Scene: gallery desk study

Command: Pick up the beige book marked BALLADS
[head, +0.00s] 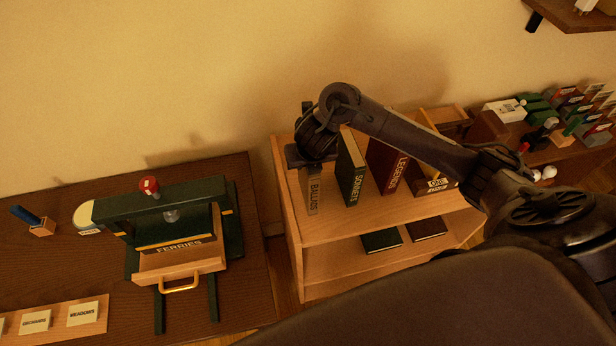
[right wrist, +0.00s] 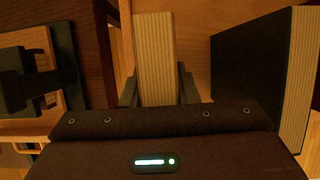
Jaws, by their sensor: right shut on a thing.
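The beige book marked BALLADS (head: 313,192) stands upright at the left end of the shelf's top board. My right gripper (head: 308,160) is above it and shut on its upper part, hiding the top of the book. In the right wrist view the pale page block of the book (right wrist: 155,58) sits between the two dark fingers (right wrist: 158,92). My left gripper is not in view.
The dark SONNETS book (head: 351,170) stands just right of BALLADS, with a red LEGENDS book (head: 388,168) beyond it. The wooden shelf (head: 340,228) holds two flat books below. A desk (head: 100,270) with a green press (head: 180,210) stands at left.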

